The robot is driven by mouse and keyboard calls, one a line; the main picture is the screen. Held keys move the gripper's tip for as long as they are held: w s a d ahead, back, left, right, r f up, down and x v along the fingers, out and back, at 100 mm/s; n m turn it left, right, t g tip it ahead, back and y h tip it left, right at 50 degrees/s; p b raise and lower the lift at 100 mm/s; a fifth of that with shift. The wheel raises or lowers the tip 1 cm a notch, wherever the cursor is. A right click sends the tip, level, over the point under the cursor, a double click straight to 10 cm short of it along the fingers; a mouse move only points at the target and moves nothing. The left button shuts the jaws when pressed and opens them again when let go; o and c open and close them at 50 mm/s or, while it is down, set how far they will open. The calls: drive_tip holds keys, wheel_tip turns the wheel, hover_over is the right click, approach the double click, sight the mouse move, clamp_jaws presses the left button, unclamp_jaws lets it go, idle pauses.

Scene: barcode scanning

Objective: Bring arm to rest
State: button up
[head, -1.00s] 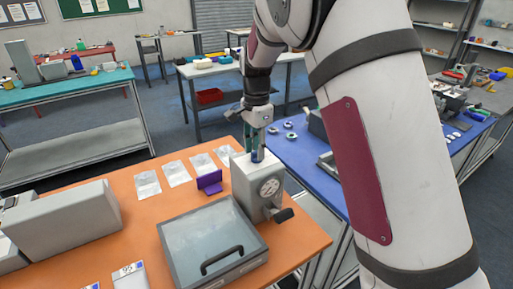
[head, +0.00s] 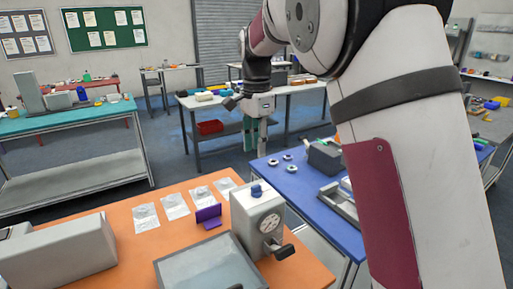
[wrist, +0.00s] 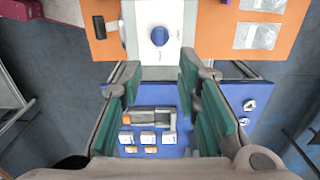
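My gripper (head: 256,138) hangs in the air above and behind the grey device with a dial (head: 257,222). In the wrist view its green-padded fingers (wrist: 158,78) stand wide apart with nothing between them. A blue round-topped piece (head: 257,190) sits on top of the device. It also shows in the wrist view (wrist: 159,36), beyond the fingertips and apart from them. My arm covers the right part of the head view.
The orange table (head: 120,204) holds several clear packets (head: 175,206), a purple stand (head: 208,216), a glass-lidded box (head: 205,272) and a grey machine (head: 60,252). The blue table (head: 290,183) beside it carries small rings and grey fixtures. Open floor lies behind.

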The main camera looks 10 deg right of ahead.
drive_tip(key=s+d+r+n+t+y, duration=0.15)
drive_tip(key=s+r+n, duration=0.25)
drive_tip(key=s, duration=0.5)
drive_tip(key=s+d+r+n+t+h, duration=0.1)
drive_tip(key=s+d+r+n, duration=0.15)
drive_tip(key=s, duration=0.55)
drive_tip(key=s+f+n+t, duration=0.3)
drive_tip(key=s+n, duration=0.5)
drive_tip(key=s, duration=0.7)
drive_tip(key=shift+d+f, duration=0.3)
